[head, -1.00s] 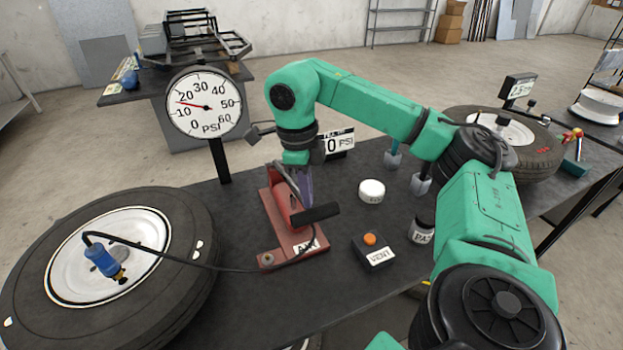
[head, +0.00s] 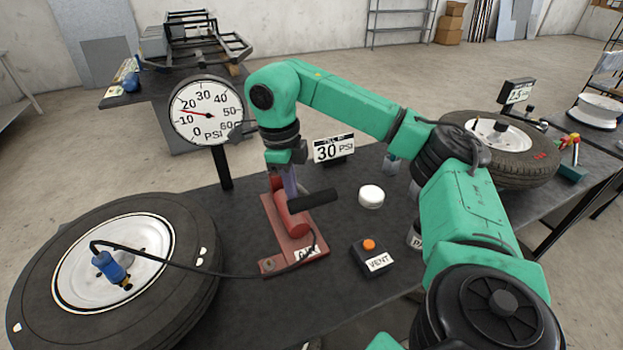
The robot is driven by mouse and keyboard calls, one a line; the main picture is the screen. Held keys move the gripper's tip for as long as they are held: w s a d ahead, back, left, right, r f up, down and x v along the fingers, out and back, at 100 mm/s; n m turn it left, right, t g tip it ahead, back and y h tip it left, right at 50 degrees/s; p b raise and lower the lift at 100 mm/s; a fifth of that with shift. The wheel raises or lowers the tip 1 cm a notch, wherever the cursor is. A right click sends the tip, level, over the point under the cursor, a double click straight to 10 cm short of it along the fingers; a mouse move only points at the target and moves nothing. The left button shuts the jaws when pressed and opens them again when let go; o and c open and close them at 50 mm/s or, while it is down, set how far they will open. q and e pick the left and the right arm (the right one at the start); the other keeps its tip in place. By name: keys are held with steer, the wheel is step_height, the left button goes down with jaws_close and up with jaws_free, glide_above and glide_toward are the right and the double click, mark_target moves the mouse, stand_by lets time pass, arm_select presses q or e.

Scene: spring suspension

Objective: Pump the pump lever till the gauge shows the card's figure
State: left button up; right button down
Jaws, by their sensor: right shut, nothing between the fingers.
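The red foot-style pump (head: 284,225) stands mid-table, with its pump lever (head: 313,200) ending in a black crossbar grip. My right gripper (head: 291,190) is shut and empty, pointing down just behind the grip; I cannot tell whether it touches the lever. The round gauge (head: 207,125) stands on a post at left, its red needle between 10 and 20 PSI. The card (head: 333,148) behind the pump reads 30 PSI. A black hose runs from the pump to a blue valve fitting (head: 109,265) on the left tire (head: 40,320). My left gripper is not in view.
A black box with an orange VENT button (head: 370,246) sits right of the pump. A white round tub (head: 371,195) stands behind it. Another tire (head: 530,160) lies at the back right. My right arm covers the table's right side.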

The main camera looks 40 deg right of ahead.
step_height(320, 180, up, 14)
steer(key=w+p, duration=0.1)
steer(key=p, duration=0.5)
steer(key=shift+a+f, duration=0.25)
steer(key=shift+a, duration=0.2)
steer(key=shift+f, duration=0.1)
